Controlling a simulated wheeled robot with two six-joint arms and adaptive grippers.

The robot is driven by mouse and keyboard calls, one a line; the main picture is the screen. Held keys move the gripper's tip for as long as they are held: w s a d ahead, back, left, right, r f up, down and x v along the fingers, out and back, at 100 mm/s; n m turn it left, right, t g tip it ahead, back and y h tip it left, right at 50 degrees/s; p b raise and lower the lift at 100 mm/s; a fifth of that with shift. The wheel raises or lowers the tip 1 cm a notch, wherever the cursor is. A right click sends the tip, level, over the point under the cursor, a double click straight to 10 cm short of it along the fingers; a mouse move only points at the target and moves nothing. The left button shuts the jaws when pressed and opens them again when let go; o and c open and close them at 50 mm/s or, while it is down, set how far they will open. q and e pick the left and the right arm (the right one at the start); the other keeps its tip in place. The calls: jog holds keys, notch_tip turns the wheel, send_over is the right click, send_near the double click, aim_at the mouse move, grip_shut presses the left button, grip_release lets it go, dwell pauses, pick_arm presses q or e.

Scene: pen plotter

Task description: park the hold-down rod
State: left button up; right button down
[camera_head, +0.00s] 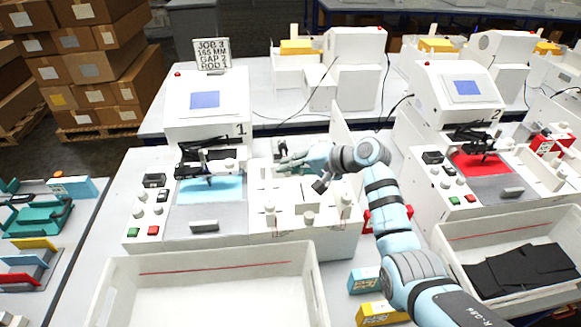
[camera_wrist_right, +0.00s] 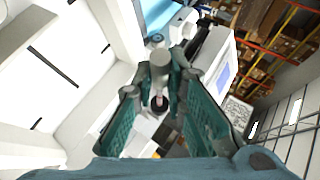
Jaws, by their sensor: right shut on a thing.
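My right gripper (camera_head: 284,162) is over the back part of the white bench unit (camera_head: 335,238) to the right of plotter 1 (camera_head: 208,105). In the right wrist view its teal fingers (camera_wrist_right: 161,88) are shut on a grey cylindrical piece with a rounded head, which looks like the hold-down rod (camera_wrist_right: 160,66). Its lower end looks dark; whether it touches anything below cannot be told. My left gripper is not in view.
White posts (camera_head: 270,213) stand at the unit's front. Plotter 1 holds a blue sheet (camera_head: 210,190); plotter 2 (camera_head: 450,93) holds a red one. An empty white bin (camera_head: 205,252) stands in front. The sign (camera_head: 211,53) reads JOB 3, 165 MM, GAP 2, ROD 1.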

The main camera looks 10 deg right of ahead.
jog(key=shift+w+r+m+g, duration=0.25)
jog(key=shift+r+m+g, duration=0.25)
jog(key=shift+r, duration=0.5)
jog(key=c, duration=1.6)
grip_release()
jog(key=shift+d, duration=0.1)
jog(key=v, duration=1.2)
jog(key=shift+w+a+r, duration=0.15)
jog(key=shift+a, duration=0.1)
